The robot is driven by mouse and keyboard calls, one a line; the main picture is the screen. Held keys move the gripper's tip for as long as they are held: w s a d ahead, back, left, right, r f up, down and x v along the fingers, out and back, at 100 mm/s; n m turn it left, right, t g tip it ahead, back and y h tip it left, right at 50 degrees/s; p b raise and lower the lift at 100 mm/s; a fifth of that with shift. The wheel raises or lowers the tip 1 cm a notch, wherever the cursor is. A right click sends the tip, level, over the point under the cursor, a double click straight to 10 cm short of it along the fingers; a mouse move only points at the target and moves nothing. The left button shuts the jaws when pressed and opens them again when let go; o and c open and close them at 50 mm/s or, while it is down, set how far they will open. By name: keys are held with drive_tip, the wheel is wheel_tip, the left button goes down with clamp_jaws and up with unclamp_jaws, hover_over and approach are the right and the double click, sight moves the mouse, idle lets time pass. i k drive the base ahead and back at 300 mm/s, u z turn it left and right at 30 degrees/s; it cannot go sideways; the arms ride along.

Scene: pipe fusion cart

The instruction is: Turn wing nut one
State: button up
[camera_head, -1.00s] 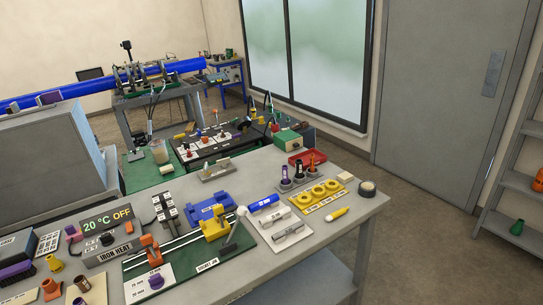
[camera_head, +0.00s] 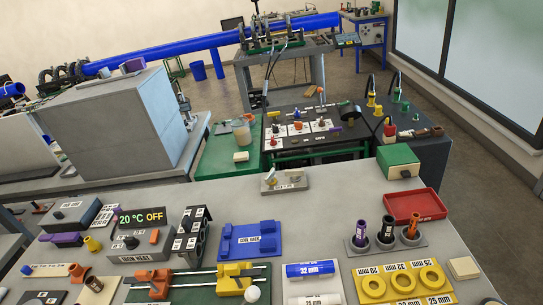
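I cannot make out wing nut one; any wing nuts are too small to tell at this distance. A dark clamp frame (camera_head: 262,40) stands on a grey stand at the top centre, around a long blue pipe (camera_head: 175,57). Small upright parts show on top of the clamps, but their shape is unclear. A yellow and orange clamp jig (camera_head: 234,277) with rails sits at the bottom of the near bench, partly cut off by the frame edge. My gripper is not in this view.
The near grey bench (camera_head: 330,205) holds a heater box reading 20 °C OFF (camera_head: 141,217), a blue block (camera_head: 250,240), yellow rings (camera_head: 402,280), a red tray (camera_head: 414,205) and a green box (camera_head: 397,161). A large grey cabinet (camera_head: 110,125) stands left. Floor is open at right.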

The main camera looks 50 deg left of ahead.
sight(270, 180)
drive_tip(key=u, duration=0.2)
drive_tip(key=i, duration=0.9)
drive_tip(key=u, duration=0.35)
